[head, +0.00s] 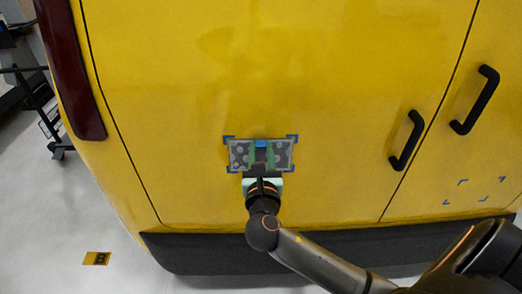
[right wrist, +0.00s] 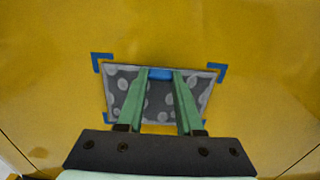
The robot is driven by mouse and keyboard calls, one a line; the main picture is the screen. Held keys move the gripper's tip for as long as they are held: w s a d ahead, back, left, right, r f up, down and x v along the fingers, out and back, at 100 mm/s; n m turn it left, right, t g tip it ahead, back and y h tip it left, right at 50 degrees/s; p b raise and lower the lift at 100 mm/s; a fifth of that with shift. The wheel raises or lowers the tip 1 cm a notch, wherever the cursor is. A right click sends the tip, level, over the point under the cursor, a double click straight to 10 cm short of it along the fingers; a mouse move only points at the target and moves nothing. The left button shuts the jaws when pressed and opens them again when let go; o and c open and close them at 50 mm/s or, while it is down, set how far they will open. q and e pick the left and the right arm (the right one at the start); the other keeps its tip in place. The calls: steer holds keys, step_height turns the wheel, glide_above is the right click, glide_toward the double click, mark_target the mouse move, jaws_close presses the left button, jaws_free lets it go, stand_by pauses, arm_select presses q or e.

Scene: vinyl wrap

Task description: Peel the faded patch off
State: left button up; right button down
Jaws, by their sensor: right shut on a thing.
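The faded patch (head: 281,153) is a dark grey rectangle with pale spots on the yellow van door, inside blue corner marks (head: 229,139). The patch also shows in the right wrist view (right wrist: 160,104), where a blue tab (right wrist: 160,73) sits at the middle of its top edge. My right gripper (head: 262,147) is in front of the patch, its green fingers reaching up to the tab. In the right wrist view the fingertips (right wrist: 161,73) are on either side of the tab, shut on it. The fingers hide part of the patch. My left gripper is out of view.
Two black door handles (head: 407,140) (head: 475,100) stick out to the right. A second set of blue corner marks (head: 462,183) frames bare yellow paint at the lower right. A dark bumper (head: 205,253) runs below. A cart (head: 50,125) stands at the left on pale floor.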

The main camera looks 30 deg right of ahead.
steer(key=shift+s+a+p, duration=0.4)
steer(key=shift+s+p, duration=0.1)
steer(key=shift+s, duration=0.1)
stand_by(0.6)
